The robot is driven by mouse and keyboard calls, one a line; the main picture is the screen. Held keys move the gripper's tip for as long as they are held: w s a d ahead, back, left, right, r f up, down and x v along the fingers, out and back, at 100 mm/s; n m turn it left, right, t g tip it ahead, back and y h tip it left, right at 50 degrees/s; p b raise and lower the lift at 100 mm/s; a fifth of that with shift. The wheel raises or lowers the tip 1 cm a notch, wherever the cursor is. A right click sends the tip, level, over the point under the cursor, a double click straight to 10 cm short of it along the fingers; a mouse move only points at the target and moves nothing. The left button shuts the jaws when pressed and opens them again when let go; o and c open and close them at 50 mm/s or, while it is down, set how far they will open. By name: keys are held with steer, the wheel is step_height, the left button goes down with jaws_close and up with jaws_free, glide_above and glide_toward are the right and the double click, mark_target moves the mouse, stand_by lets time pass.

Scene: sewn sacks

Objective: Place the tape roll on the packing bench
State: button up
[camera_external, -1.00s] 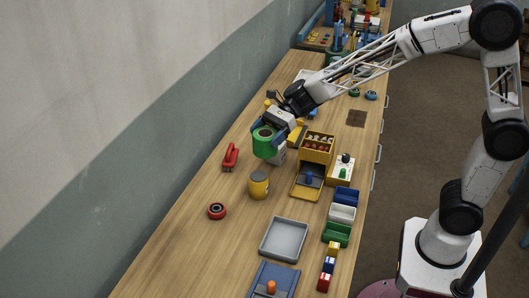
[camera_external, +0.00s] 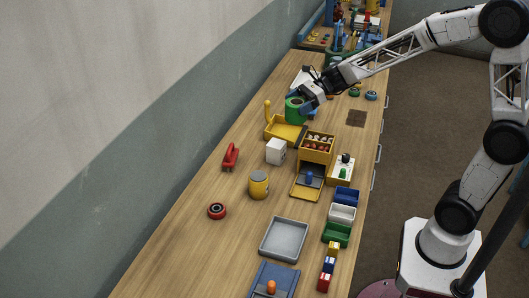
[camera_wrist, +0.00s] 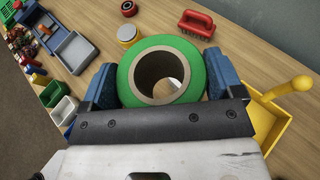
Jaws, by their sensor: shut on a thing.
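A green tape roll (camera_external: 294,110) with a brown cardboard core is held above the long wooden bench (camera_external: 185,245), over the far side of the yellow tray. In the wrist view the tape roll (camera_wrist: 165,42) sits between the blue fingers of my gripper (camera_wrist: 160,80), which is shut on its outer sides. The core opening faces the wrist camera. In the external view my gripper (camera_external: 301,105) is partly hidden by the roll and the arm. Which bench is the packing bench is not marked; a second work area with blue fittings (camera_external: 338,40) stands at the far end.
A yellow tray with an upright handle (camera_external: 286,131) lies below the roll. A white block (camera_external: 276,151), yellow can (camera_external: 259,185), red brush (camera_external: 231,156) and red roll (camera_external: 217,211) stand nearer. A yellow box of small items (camera_external: 317,147) is to the right.

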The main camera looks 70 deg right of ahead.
steer(key=s+d+m+t+h, duration=0.1)
steer(key=s+d+m+h, duration=0.1)
steer(key=s+d, duration=0.45)
steer(key=s+d+m+t+h, duration=0.1)
steer(key=s+d, duration=0.2)
steer(key=d, duration=0.7)
step_height(320, 180, down, 11)
steer(key=shift+d, duration=0.2)
steer(key=shift+f, duration=0.1)
steer(key=shift+f, duration=2)
steer(key=shift+f, duration=2)
